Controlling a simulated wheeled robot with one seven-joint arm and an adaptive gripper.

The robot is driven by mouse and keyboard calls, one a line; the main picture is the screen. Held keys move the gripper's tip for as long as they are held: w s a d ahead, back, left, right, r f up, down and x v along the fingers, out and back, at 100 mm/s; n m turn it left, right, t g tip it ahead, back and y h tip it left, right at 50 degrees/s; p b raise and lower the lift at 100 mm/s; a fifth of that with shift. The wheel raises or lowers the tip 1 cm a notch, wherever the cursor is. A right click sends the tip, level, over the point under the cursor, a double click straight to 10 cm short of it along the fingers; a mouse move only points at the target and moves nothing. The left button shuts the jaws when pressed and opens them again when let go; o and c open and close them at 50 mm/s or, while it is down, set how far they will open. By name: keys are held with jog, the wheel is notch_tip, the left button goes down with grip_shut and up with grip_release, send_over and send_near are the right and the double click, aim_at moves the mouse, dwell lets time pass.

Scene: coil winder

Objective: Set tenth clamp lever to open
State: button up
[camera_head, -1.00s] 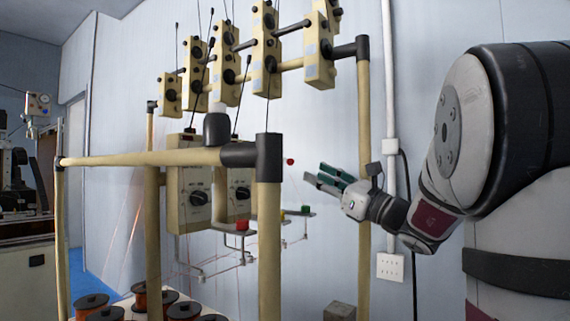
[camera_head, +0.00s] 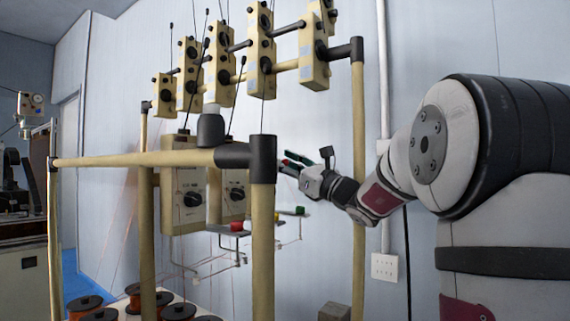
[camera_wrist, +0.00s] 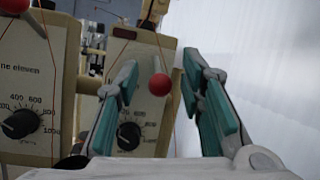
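A red ball knob (camera_wrist: 160,84) shows in the wrist view between my gripper's fingers, in front of a cream dial box (camera_wrist: 147,95). It looks like a clamp lever's end; its number is not readable. My gripper (camera_wrist: 163,76) is open, with one teal pad on each side of the ball and gaps between. In the head view my gripper (camera_head: 291,164) is beside the frame's corner post, its tips partly hidden. A second red ball (camera_wrist: 14,5) is at the wrist view's upper left, by a box (camera_wrist: 35,95) marked "ne eleven".
Cream frame posts and a rail (camera_head: 140,159) with a black corner joint (camera_head: 262,158) stand close to my gripper. Tensioner blocks (camera_head: 261,48) hang above. Thin wires run down, and copper spools (camera_head: 178,312) stand below. A pale wall is behind.

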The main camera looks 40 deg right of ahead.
grip_shut()
jog(key=shift+s+r+p, duration=0.1)
jog(key=shift+r+p, duration=0.1)
jog(key=shift+p, duration=0.45)
jog(key=g+p, duration=0.1)
jog(key=p, duration=0.1)
jog(key=r+g+p, duration=0.1)
jog(key=p, duration=0.2)
jog(key=shift+s, duration=0.25)
jog(key=g+p, duration=0.1)
jog(key=p, duration=0.3)
jog(key=r+g+p, duration=0.1)
jog(key=g+p, duration=0.1)
jog(key=p, duration=0.2)
jog(key=shift+s+r+n+h+p, duration=0.15)
jog(key=shift+r+n+h+p, duration=0.15)
jog(key=shift+n+h+p, duration=0.1)
jog(key=g+p, duration=0.1)
jog(key=p, duration=0.1)
jog(key=g+p, duration=0.1)
jog(key=p, duration=0.1)
jog(key=shift+r+h, duration=0.3)
jog(key=shift+r, duration=0.1)
jog(key=shift+w+r+g+h+p, duration=0.25)
jog(key=shift+g+p, duration=0.25)
jog(key=shift+g, duration=0.15)
jog(key=shift+w+r+g+h+p, duration=0.15)
jog(key=shift+w+g+p, duration=0.1)
jog(key=shift+g+p, duration=0.3)
